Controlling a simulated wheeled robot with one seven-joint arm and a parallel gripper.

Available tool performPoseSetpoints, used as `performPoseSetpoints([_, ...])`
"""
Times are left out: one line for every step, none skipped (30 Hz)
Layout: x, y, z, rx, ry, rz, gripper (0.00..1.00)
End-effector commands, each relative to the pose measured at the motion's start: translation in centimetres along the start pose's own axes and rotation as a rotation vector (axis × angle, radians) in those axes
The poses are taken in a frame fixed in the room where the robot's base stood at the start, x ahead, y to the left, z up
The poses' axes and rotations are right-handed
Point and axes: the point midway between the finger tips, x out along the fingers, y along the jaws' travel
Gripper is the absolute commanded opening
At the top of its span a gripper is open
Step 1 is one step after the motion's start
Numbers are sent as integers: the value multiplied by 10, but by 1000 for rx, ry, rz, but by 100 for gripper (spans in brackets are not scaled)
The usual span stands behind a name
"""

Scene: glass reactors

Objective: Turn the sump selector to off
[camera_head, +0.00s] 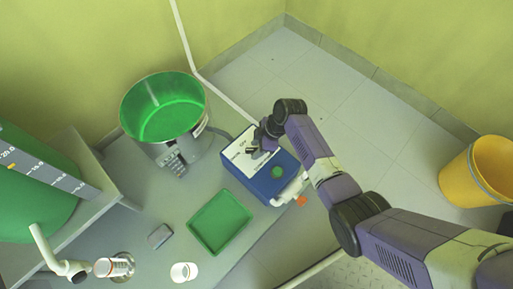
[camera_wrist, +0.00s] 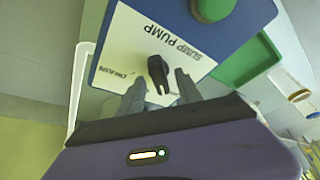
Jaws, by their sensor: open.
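The sump pump box (camera_head: 262,186) is a blue box with a white label panel, standing at the right edge of the bench. In the wrist view its blue body (camera_wrist: 235,35) carries the upside-down words SUMP PUMP. The selector (camera_wrist: 157,72) is a black knob on the white panel, its long axis roughly up and down in the picture. My gripper (camera_wrist: 161,79) is open, with one grey finger on each side of the knob. I cannot tell whether either finger touches it. In the head view my gripper (camera_head: 258,149) is over the panel and hides most of the knob.
A green button (camera_head: 278,171) is on the same box. A green tray (camera_head: 220,221) lies beside it, and a steel pot with green inside (camera_head: 165,113) stands behind left. A white cup (camera_head: 184,272) is at the front. A yellow bucket (camera_head: 463,178) stands on the floor at right.

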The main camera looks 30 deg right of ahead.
Motion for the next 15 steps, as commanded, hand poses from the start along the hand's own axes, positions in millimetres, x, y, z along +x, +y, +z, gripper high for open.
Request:
performPoseSetpoints([0,0,0,0,0,0,42])
performPoseSetpoints([0,0,0,0,0,0,42])
performPoseSetpoints([0,0,0,0,0,0,42])
performPoseSetpoints([0,0,0,0,0,0,42])
performPoseSetpoints([0,0,0,0,0,0,36])
performPoseSetpoints([0,0,0,0,0,0,28])
performPoseSetpoints([0,0,0,0,0,0,22])
performPoseSetpoints([0,0,0,0,0,0,16])
performPoseSetpoints([0,0,0,0,0,0,8])
performPoseSetpoints([0,0,0,0,0,0,3])
performPoseSetpoints([0,0,0,0,0,0,0])
performPoseSetpoints([0,0,0,0,0,0,0])
performPoseSetpoints([0,0,0,0,0,0,0])
performPoseSetpoints([0,0,0,0,0,0,0])
performPoseSetpoints([-1,0,0,1,0,0,0])
